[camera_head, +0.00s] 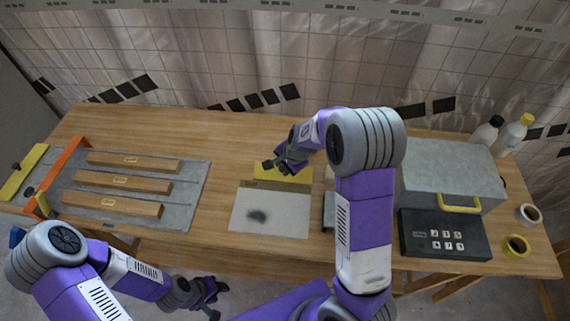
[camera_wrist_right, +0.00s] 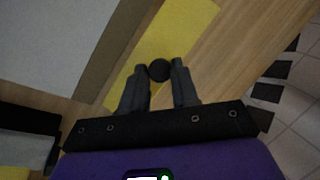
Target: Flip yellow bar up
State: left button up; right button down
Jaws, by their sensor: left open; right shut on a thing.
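The yellow bar (camera_head: 296,174) runs along the back edge of a pale grey panel (camera_head: 290,212) in the middle of the table, behind a brown strip. It also shows in the right wrist view (camera_wrist_right: 190,28) with a round black knob (camera_wrist_right: 159,70) on it. I cannot tell how far the bar is tilted. My right gripper (camera_head: 271,164) is over the bar; in its wrist view (camera_wrist_right: 160,78) its fingers are closed around the knob. My left gripper (camera_head: 217,298) is open and empty, in front of the table's front edge.
At left, several wooden bars (camera_head: 120,184) lie on a grey board beside an orange bar (camera_head: 64,168) and another yellow piece (camera_head: 22,171). At right stand a grey box (camera_head: 450,170), a dark keypad (camera_head: 420,248), bottles (camera_head: 512,135) and tape rolls (camera_head: 517,246).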

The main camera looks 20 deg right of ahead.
jog(key=shift+s+a+t, duration=0.15)
jog(key=shift+s+t, duration=0.1)
jog(key=shift+t, duration=0.15)
jog(key=c, duration=0.8)
grip_release()
jog(key=shift+c, duration=0.2)
jog(key=shift+r, duration=0.1)
jog(key=p+v, duration=0.3)
jog(key=v, duration=0.4)
jog(key=shift+s+a+r+p, duration=0.15)
jog(key=shift+s+r+p, duration=0.1)
jog(key=shift+p, duration=0.1)
